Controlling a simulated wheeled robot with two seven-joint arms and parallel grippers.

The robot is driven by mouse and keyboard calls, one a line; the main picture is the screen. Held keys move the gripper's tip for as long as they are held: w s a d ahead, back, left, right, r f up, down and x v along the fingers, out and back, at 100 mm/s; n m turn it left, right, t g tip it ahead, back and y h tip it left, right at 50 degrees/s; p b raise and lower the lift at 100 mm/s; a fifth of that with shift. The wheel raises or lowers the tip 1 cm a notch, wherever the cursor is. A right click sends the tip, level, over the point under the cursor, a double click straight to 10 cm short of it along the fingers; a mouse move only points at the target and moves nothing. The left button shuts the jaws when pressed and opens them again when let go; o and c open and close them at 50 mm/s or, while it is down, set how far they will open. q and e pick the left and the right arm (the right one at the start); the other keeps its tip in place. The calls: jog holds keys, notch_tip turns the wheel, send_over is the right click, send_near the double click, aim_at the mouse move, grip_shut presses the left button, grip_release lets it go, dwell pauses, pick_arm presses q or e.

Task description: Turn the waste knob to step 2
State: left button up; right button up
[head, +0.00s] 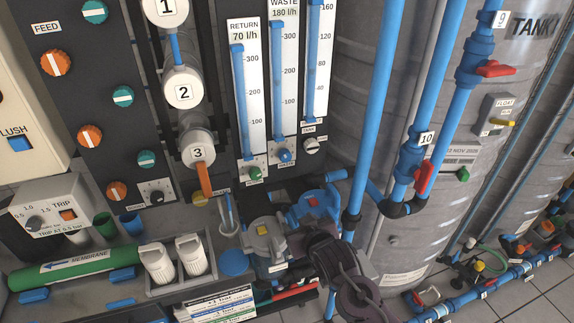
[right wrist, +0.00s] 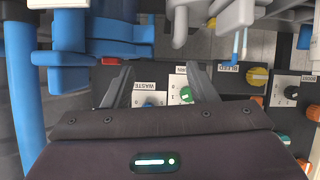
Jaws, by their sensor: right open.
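The waste knob (head: 284,155) is a small blue knob on a white plate below the WASTE 180 l/h flow tube. In the right wrist view the blue waste knob (right wrist: 148,104) shows between my fingers, partly hidden by the gripper body; its pointer setting cannot be read. My right gripper (right wrist: 162,82) is open and empty, with its fingers apart around the view of the WASTE and RETURN plates. In the head view its dark body (head: 322,243) is below and right of the knob, apart from it. My left gripper is not in view.
A green return knob (head: 254,173) sits left of the waste knob, and a tank knob (head: 312,145) right of it. Blue valve fittings (head: 320,203) and a grey pump-like housing (head: 265,240) stand below the plates. Vertical blue pipes (head: 372,100) run close on the right.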

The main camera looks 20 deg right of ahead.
aim_at(286, 158)
jog(key=w+r+t, duration=0.1)
jog(key=w+r, duration=0.1)
jog(key=w, duration=0.3)
jog(key=w+d+r+t+p, duration=0.1)
jog(key=w+r+t, duration=0.1)
jog(key=w, duration=0.4)
jog(key=w+r+t, duration=0.2)
jog(key=w+r, duration=0.2)
jog(key=w, duration=0.1)
jog(key=shift+w+d+r+n, duration=0.1)
jog(key=shift+w+d+n, duration=0.1)
jog(key=shift+n, duration=0.2)
jog(key=shift+s, duration=0.1)
jog(key=c, duration=1)
jog(key=shift+o, duration=0.2)
